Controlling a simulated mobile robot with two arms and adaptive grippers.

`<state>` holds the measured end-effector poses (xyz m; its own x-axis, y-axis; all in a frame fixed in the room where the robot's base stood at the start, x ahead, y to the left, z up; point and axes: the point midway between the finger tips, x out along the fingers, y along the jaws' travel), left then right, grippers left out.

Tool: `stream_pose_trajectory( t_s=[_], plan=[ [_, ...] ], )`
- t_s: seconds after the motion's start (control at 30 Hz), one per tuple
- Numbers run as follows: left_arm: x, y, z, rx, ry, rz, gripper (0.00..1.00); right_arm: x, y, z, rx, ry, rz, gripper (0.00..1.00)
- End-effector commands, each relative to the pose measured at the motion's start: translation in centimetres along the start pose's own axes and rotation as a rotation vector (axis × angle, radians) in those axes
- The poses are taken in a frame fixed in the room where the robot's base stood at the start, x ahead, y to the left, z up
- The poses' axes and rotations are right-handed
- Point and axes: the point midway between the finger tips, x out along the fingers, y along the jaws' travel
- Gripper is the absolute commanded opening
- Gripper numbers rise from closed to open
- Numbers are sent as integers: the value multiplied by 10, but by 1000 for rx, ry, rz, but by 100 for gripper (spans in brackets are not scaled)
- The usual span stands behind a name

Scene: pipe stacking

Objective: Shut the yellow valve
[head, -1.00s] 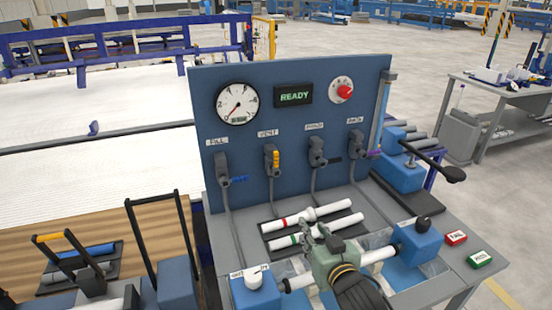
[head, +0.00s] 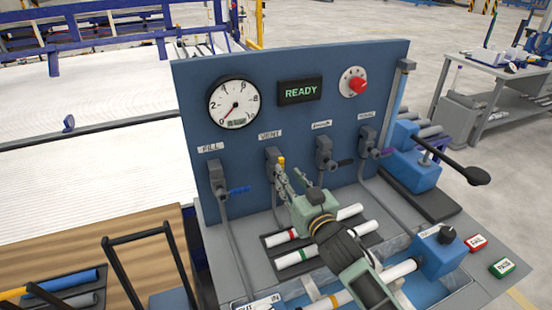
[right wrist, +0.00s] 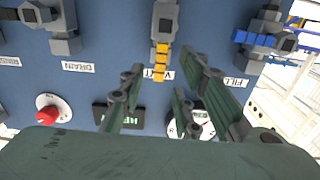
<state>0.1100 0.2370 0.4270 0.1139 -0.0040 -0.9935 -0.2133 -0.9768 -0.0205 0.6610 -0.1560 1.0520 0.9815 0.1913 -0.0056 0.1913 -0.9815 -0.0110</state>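The yellow valve, labelled VENT, is on the blue panel. Its yellow handle (head: 281,160) shows only at its upper end in the head view, the rest hidden behind my right gripper (head: 295,183). In the right wrist view the yellow handle (right wrist: 161,62) lies in line with its grey valve body. There the right gripper (right wrist: 163,85) has its fingers spread on either side of the handle's free end, with a gap to each side and no clear contact. My left gripper is not in view.
A blue-handled FILL valve (head: 236,191) is to the left, and a black-handled valve (head: 325,153) and purple-handled valve (head: 369,142) are to the right. A pressure gauge (head: 235,104), READY display (head: 299,91) and red knob (head: 356,84) sit above. White pipes (head: 284,237) lie below.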

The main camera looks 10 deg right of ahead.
Motion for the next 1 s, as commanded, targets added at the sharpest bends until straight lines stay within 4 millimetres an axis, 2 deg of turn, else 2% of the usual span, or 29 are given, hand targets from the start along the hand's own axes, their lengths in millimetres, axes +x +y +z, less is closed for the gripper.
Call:
stream_pose_trajectory(
  t_s=[0.2, 0.37, 0.53, 0.7, 0.83, 1.0],
  plan=[
    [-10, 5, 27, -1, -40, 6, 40, 34, 0, -3, 0, 1, 0, 30],
    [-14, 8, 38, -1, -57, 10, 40, 56, 0, -2, 0, 1, 0, 30],
    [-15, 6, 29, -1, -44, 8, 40, 69, 0, -1, 0, 0, 0, 30],
    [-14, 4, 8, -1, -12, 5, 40, 71, 0, 0, 0, -1, -1, 30],
    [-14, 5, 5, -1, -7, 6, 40, 71, 0, 0, 0, 0, -1, 30],
    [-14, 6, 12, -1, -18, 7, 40, 71, 0, 0, 0, 0, 0, 17]
  ],
)
